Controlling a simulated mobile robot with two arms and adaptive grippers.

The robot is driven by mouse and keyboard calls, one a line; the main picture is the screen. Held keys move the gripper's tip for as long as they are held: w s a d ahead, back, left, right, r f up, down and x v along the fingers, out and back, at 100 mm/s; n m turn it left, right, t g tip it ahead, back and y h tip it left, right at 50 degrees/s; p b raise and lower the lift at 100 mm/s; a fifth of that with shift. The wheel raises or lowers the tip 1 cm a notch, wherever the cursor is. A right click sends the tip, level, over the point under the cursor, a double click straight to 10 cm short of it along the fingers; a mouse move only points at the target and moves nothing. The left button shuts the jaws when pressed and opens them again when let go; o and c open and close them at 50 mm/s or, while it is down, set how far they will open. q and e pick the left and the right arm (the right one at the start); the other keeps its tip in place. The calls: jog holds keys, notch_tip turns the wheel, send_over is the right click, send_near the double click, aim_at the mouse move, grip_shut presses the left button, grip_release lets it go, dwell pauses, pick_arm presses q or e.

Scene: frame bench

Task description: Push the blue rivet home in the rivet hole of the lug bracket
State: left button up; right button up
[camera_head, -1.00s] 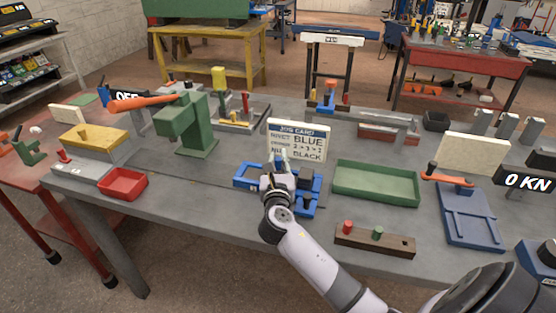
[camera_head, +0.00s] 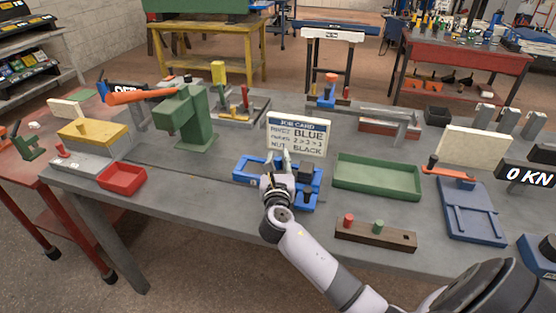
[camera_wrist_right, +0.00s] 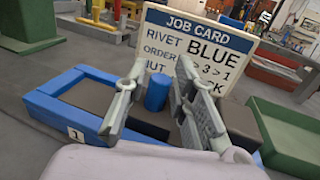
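The blue rivet (camera_wrist_right: 157,93) stands upright in the right wrist view, between the fingers of my right gripper (camera_wrist_right: 160,100) and seemingly beyond them. Gaps show on both sides of it. In the head view the right gripper (camera_head: 286,158) is over the blue frame (camera_head: 243,172), and the rivet cannot be made out there. A dark part, likely the lug bracket (camera_wrist_right: 92,97), lies inside the blue frame in the wrist view. The rivet's lower end and the hole are hidden, so its depth cannot be told. My left gripper is not in view.
The job card (camera_head: 298,137) stands just behind the frame. A green tray (camera_head: 376,180) is to the right, and a wooden rack (camera_head: 374,237) with a red and a green rivet is in front. A green press (camera_head: 188,118) and a red bin (camera_head: 122,179) stand to the left.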

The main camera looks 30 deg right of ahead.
jog(key=shift+o, duration=1.3)
jog(key=shift+s, duration=0.1)
jog(key=v, duration=1.1)
jog(key=shift+s+a, duration=0.25)
jog(key=shift+a, duration=0.1)
